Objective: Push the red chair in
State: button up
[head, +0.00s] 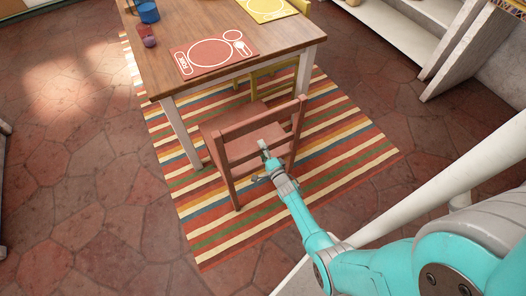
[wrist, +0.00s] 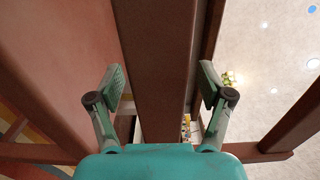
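The red chair (head: 262,118) stands at the near side of the wooden table (head: 215,27), its backrest toward me. Its seat reaches toward the table edge, and the backrest is clear of the tabletop. My gripper (head: 264,153) is at the backrest, by the lower rail. In the wrist view my gripper (wrist: 162,88) has its two fingers spread wide, with a reddish-brown chair bar (wrist: 165,50) passing between or just beyond them. I cannot tell whether the fingers touch it.
A striped rug (head: 340,150) lies under the chair and table. A yellow chair (head: 270,75) shows partly beyond the table's edge. A red placemat (head: 213,54), a yellow placemat (head: 265,8) and a blue cup (head: 148,13) are on the table. Tiled floor is clear at left.

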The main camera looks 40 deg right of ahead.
grip_shut()
jog(key=shift+r, duration=0.1)
dwell(0.6)
